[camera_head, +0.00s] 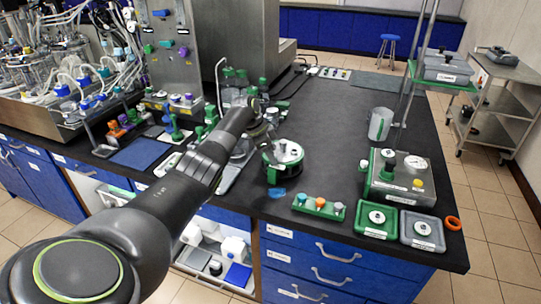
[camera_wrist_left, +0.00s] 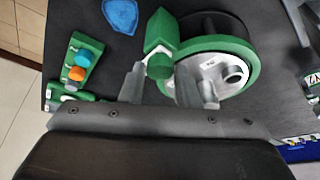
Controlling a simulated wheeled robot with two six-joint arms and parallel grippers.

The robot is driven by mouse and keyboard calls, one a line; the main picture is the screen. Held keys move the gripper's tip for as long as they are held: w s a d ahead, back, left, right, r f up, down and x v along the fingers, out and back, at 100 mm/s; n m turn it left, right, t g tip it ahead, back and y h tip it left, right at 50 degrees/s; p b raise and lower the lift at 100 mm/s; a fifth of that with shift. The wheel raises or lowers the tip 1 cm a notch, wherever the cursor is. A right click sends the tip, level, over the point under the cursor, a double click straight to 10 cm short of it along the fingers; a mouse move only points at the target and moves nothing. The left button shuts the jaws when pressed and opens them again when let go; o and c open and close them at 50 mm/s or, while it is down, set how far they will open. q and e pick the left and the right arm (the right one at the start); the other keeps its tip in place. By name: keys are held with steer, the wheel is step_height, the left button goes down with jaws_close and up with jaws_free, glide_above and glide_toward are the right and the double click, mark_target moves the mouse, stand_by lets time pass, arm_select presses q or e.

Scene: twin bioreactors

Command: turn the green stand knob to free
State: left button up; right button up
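A green knob (camera_wrist_left: 159,66) on a green block shows in the left wrist view, beside a round vessel with a green rim and a white top (camera_wrist_left: 222,72). The vessel also stands on the black bench in the head view (camera_head: 284,154), where I cannot make out the knob. My left gripper (camera_wrist_left: 160,82) is open, with one grey finger on each side of the knob. Gaps show beside the knob, and I cannot tell whether either finger touches it. In the head view my left arm hides part of the bench around the gripper (camera_head: 262,138). My right gripper is not in view.
A small green rack with coloured caps (camera_head: 319,207) and a blue piece (camera_head: 277,192) lie near the bench's front edge. A green and grey device (camera_head: 398,178) stands to the right, behind two lidded boxes. A clear jug (camera_head: 380,124) stands behind it. The bench's middle is mostly clear.

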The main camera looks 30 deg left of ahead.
arm_select(q)
steer(key=o, duration=0.4)
steer(key=shift+c, duration=0.2)
steer(key=b+v, duration=0.2)
steer(key=v, duration=1.5)
steer(key=shift+r+b, duration=0.15)
steer(key=shift+b, duration=0.15)
steer(key=shift+s+a, duration=0.15)
steer(key=shift+s, duration=0.05)
